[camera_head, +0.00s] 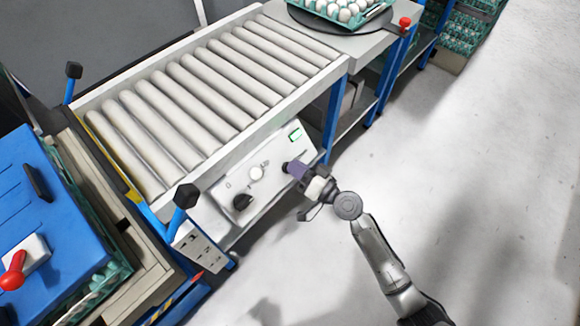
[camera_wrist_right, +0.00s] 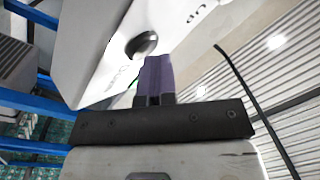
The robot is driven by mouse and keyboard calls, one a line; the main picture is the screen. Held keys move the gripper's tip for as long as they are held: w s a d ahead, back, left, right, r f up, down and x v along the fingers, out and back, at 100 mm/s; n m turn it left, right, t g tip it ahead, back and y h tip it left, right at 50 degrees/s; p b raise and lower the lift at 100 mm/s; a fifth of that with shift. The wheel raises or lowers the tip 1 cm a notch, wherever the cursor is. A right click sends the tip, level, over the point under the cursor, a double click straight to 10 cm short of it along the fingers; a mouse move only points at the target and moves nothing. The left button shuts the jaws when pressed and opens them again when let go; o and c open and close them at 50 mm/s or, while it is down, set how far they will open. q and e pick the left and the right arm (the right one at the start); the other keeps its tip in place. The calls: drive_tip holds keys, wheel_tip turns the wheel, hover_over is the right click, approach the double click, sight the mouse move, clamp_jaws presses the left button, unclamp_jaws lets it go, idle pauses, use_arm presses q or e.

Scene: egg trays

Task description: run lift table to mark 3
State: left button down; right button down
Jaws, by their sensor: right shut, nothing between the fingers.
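A white control panel (camera_head: 270,160) is fixed to the front side of the roller table (camera_head: 290,78). It carries a black knob (camera_head: 243,202), a pale round dial (camera_head: 257,173) and a small green-lit display (camera_head: 295,135) too small to read. My right gripper (camera_head: 292,168) has its purple fingers closed and empty at the panel's right part. In the wrist view its fingertips (camera_wrist_right: 154,62) are just below a round black button (camera_wrist_right: 143,44), with "UP" lettering nearby. I cannot tell whether they touch it. The left gripper is out of view.
A blue cover (camera_head: 45,225) with a red-handled lever (camera_head: 14,270) stands at the left. Black-tipped blue levers (camera_head: 184,198) rise beside the rollers. A green egg tray (camera_head: 340,12) sits on a round black plate at the back. The floor (camera_head: 470,170) at right is clear.

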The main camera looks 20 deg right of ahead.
idle(0.4)
drive_tip(key=shift+s+d+r+p, duration=0.35)
drive_tip(key=shift+s+r+p, duration=0.2)
drive_tip(key=shift+s+r, duration=0.1)
drive_tip(key=shift+r, duration=0.1)
drive_tip(key=shift+s+d+r+p, duration=0.5)
drive_tip(key=shift+s+r+p, duration=0.15)
drive_tip(key=shift+s+r, duration=0.15)
drive_tip(key=shift+s+d+r+p, duration=0.45)
drive_tip(key=shift+s+r+p, duration=0.2)
drive_tip(key=shift+s+r, duration=0.15)
drive_tip(key=shift+w, duration=0.1)
